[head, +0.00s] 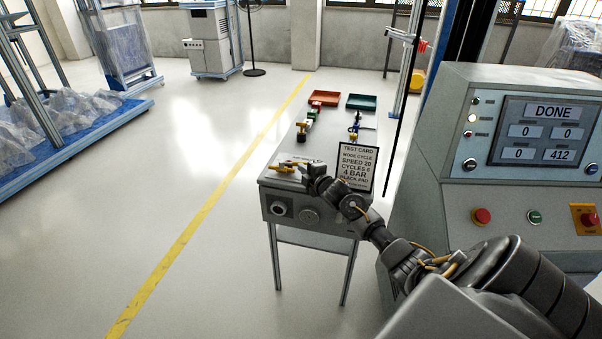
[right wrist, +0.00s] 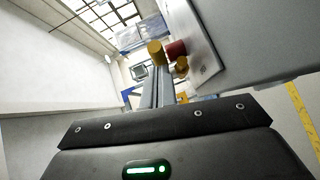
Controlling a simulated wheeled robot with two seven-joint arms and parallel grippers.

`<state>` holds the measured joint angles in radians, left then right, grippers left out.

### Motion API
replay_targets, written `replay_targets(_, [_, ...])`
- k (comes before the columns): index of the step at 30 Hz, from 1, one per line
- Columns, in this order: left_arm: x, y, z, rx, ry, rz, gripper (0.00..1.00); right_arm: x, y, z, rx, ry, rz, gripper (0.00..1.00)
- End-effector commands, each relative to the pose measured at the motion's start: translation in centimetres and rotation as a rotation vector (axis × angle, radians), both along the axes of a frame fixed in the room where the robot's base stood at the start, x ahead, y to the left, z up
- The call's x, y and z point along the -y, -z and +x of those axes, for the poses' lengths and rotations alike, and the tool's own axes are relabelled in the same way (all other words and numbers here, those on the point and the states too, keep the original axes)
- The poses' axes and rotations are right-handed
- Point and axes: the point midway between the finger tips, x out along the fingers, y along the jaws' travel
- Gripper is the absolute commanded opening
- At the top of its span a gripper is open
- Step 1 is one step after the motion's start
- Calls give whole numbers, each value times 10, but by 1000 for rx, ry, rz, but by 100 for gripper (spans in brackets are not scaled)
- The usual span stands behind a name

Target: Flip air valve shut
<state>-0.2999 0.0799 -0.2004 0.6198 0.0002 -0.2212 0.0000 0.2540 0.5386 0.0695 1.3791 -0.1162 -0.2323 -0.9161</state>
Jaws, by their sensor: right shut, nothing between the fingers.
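The yellow valve lever (head: 290,164) sits on a pale plate on top of the small grey bench (head: 268,190), near its front left. My right gripper (head: 304,169) is at the lever's right side, low over the bench top. In the right wrist view, its fingers (right wrist: 158,88) are shut with nothing between them. A yellow cylindrical end (right wrist: 156,52), a red part (right wrist: 176,49) and a smaller yellow part (right wrist: 181,66) show just beyond the fingertips. I cannot tell whether the fingers touch them. My left gripper is out of view.
A test card (head: 357,168) stands at the bench's right. A red tray (head: 323,98) and a green tray (head: 361,102) lie at the back, with small fittings in front. The control console (head: 450,130), its screen reading DONE, stands at right. Open floor lies left.

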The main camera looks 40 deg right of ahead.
Motion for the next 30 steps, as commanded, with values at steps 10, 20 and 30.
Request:
replay_targets(10, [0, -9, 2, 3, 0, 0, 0, -7, -3, -4, -3, -1, 2, 0])
replay_targets(20, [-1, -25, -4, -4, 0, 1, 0, -34, -10, -50, -2, -7, -2, 0])
replay_targets(30, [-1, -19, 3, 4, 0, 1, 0, -41, -18, -102, -2, -16, -1, 0])
